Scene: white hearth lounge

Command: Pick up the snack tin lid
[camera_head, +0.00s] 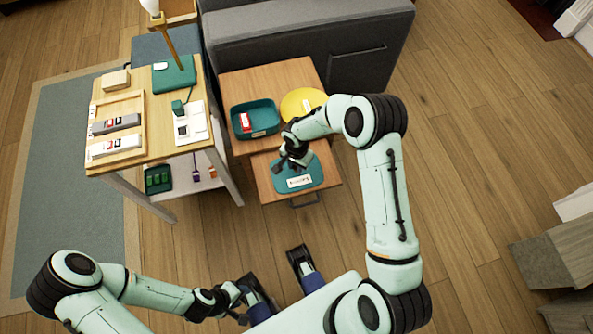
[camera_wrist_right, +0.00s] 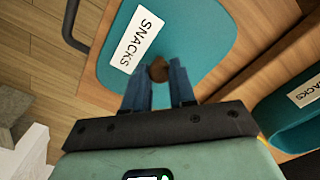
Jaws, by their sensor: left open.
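The teal snack tin lid (camera_head: 312,166) lies flat on the lower wooden surface, with a white SNACKS label. In the right wrist view the lid (camera_wrist_right: 205,40) fills the upper middle, with a small brown knob (camera_wrist_right: 158,70). My right gripper (camera_wrist_right: 160,75) is over the lid, one blue finger on each side of the knob. Whether the fingers press on it I cannot tell. In the head view my right gripper (camera_head: 292,160) partly covers the lid. My left gripper (camera_head: 243,294) is open and empty at the lower left, away from the table.
A teal open tin (camera_head: 263,106) with a red and white pack inside stands on the wooden table. A yellow round dish (camera_head: 296,106) is beside it. A shelf unit (camera_head: 160,90) with small boxes stands left. A grey sofa (camera_head: 310,30) is behind.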

